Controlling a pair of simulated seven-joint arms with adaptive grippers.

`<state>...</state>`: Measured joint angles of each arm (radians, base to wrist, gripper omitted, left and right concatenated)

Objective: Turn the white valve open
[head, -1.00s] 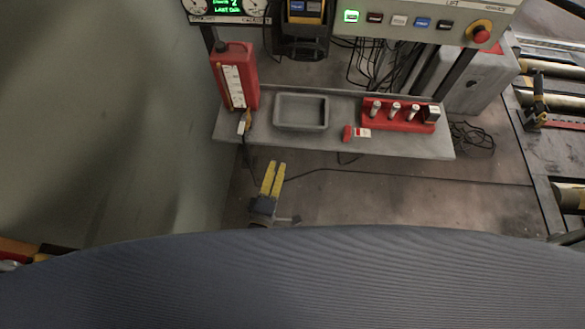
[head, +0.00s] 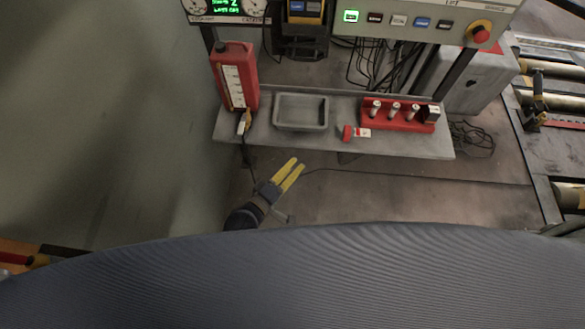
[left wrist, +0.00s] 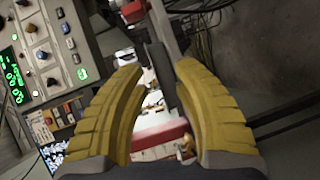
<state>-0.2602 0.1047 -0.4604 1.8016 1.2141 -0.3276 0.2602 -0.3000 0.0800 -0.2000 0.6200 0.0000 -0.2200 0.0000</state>
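My left gripper (head: 298,164) is in front of the grey shelf, its two yellow fingers pointing up and right. In the left wrist view the fingers (left wrist: 163,70) are apart with nothing held between them. A small white piece (head: 242,127) sits at the shelf's left end, below a red canister (head: 236,76) with a white label. I cannot tell whether this piece is the white valve; no valve shows clearly. In the left wrist view a red object (left wrist: 160,140) lies beyond the fingers, partly hidden by them. My right gripper is not in view.
The grey shelf (head: 335,145) carries an empty grey tray (head: 301,128), a small red item (head: 348,132) and a red rack (head: 398,122) with several white-topped pieces. A control panel (head: 430,20) with a red button (head: 481,37) is above. Rollers are at right.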

